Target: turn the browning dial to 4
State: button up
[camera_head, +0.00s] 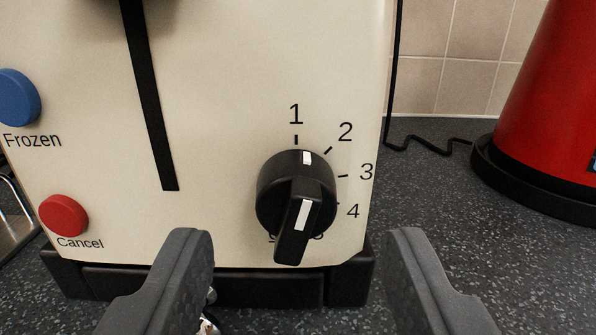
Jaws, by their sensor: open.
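The browning dial (268,196) is a round black knob with a raised grip bar, low on the right of the cream toaster front (230,90). Numbers 1, 2, 3 and 4 show around its top and right; lower numbers are mostly hidden behind the grip. A white mark on the dial's upper rim sits just right of the 1 tick, short of the 2 tick. A white stripe also runs along the grip bar. My gripper (298,246) is open, with one finger left and one right of the dial, lower in the picture and nearer the camera. I see no contact.
Blue Frozen (18,97) and red Cancel (63,215) buttons are at left, beside a black lever slot (150,100). A red appliance on a black base (540,185) stands at right, with a black cord behind. The speckled worktop (425,190) between is clear.

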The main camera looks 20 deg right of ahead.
jog(key=shift+x, duration=1.2)
